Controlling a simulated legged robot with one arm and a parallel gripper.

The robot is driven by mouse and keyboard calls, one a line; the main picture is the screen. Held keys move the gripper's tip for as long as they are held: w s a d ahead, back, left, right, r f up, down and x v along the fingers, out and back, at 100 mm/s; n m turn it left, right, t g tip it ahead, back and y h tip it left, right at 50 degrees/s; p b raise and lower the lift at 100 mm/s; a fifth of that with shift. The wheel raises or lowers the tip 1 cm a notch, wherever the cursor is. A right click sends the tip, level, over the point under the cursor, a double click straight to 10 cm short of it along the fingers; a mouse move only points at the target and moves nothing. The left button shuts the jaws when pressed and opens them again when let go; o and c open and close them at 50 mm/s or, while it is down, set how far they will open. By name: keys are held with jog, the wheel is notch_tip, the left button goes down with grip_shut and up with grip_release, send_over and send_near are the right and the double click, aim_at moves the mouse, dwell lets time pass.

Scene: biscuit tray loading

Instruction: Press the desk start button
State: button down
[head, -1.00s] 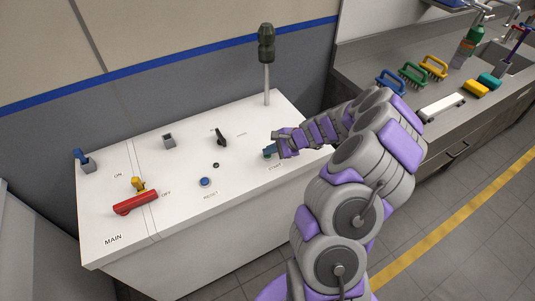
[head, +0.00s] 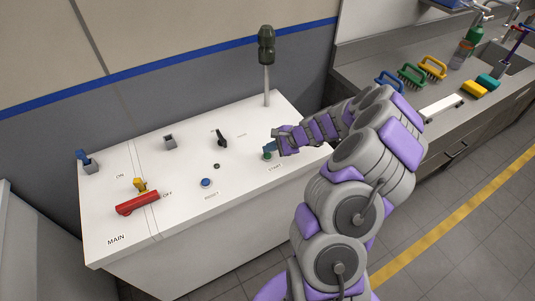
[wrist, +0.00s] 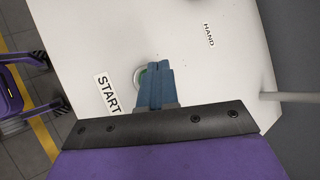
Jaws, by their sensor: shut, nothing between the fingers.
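The start button is a small green button (head: 267,156) on the white desk (head: 237,185), beside the START label. In the wrist view its green edge and pale ring (wrist: 140,75) show next to the START label (wrist: 108,94), partly hidden by my fingers. My gripper (head: 270,146) is shut and empty, with blue fingertips over or right beside the button. It also shows in the wrist view (wrist: 157,85). I cannot tell whether the fingertips touch the button.
A blue RESET button (head: 207,183), a black knob (head: 222,138), a red lever (head: 137,204) and a dark-topped post (head: 266,70) stand on the desk. A counter with several brushes (head: 412,75) is at right.

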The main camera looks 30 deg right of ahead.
aim_at(270, 156)
notch_tip(270, 156, up, 5)
jog(key=p, duration=0.4)
dwell(0.9)
jog(key=s+a+r+n+g, duration=0.3)
jog(key=s+a+r+n, duration=0.3)
jog(key=a, duration=0.4)
jog(key=s+a+r+n+g, duration=0.2)
jog(key=s+a+r+n, duration=0.35)
jog(key=a+r, duration=0.4)
jog(key=s+d+r+n+g+h, duration=0.1)
jog(key=s+n+h, duration=0.2)
jog(key=s, duration=1)
jog(key=s+d+r+n+g+h, duration=0.1)
jog(key=s+r+n+g+h, duration=0.1)
jog(key=s, duration=1.2)
jog(key=shift+s+d+n+h, duration=0.2)
jog(key=shift+d+n+h, duration=0.05)
jog(key=shift+n+h, duration=0.55)
